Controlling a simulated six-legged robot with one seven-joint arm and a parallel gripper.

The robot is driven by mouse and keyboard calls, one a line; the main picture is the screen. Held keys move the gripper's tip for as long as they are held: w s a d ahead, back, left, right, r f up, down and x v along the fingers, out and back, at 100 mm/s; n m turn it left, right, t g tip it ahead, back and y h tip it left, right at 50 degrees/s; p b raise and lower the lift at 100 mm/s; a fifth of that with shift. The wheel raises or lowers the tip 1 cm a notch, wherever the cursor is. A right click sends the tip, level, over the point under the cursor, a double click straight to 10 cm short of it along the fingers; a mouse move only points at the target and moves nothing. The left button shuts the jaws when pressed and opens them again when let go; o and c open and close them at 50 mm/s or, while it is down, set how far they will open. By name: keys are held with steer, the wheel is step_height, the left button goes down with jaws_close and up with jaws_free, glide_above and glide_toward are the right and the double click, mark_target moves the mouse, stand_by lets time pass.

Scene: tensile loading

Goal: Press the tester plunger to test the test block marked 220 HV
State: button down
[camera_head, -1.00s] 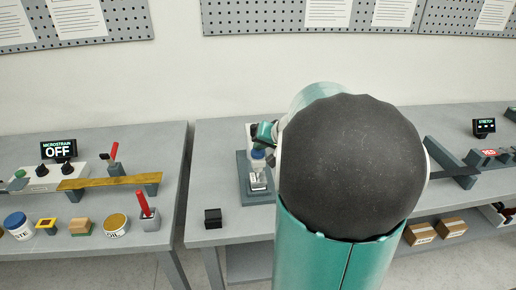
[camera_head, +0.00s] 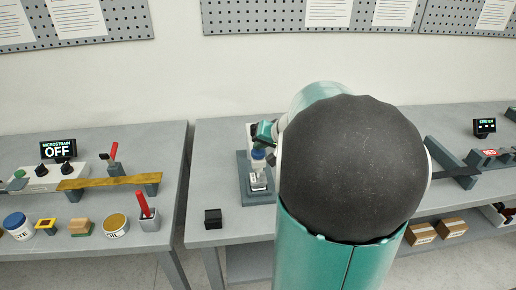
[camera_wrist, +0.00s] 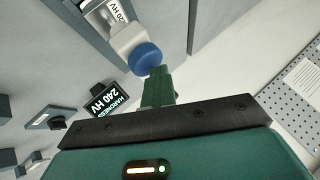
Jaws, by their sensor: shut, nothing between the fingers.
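The hardness tester (camera_head: 243,178) stands on the middle bench, with its blue plunger knob (camera_head: 258,154) above a pale block (camera_head: 258,180). In the wrist view the blue knob (camera_wrist: 146,58) shows in front of the tester's pale head. A white label (camera_wrist: 119,10) beyond it is cut off by the frame and reads "20 HV" in part. A black display (camera_wrist: 103,100) reads "HARDNESS 240 HV". My gripper (camera_wrist: 157,74) is shut and empty, its tips right at the knob; I cannot tell if they touch. In the head view my gripper (camera_head: 266,132) is partly hidden by my arm.
A small black box (camera_head: 213,218) sits near the bench's front left corner. The left bench holds a strain display (camera_head: 58,150), a brass-coloured beam (camera_head: 110,182) and several small containers. A gap separates the benches. My arm hides the middle bench's centre.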

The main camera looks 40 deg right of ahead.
steer(key=shift+s+a+r, duration=0.1)
steer(key=shift+s+r, duration=0.05)
steer(key=shift+r, duration=0.7)
steer(key=shift+r, duration=2.5)
